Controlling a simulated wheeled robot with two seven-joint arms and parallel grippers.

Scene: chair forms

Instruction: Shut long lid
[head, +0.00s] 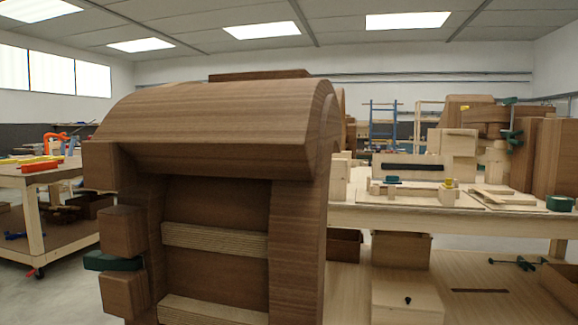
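A large brown wooden form (220,120) with a rounded top stands close in front of me in the head view. Its front has a recess crossed by pale slats (214,240). I cannot tell whether the rounded top is the long lid or a fixed part, and no plainly open lid shows. A flat dark board (260,75) shows just above and behind the form; its lower part is hidden. Neither of my grippers is in view.
Blocks (123,231) with a green piece (112,262) stick out at the form's left. A workbench (440,214) with wooden parts stands at the right, with boxes (402,250) beneath. Another table (35,180) is at the left. Bare floor (75,290) lies between it and the form.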

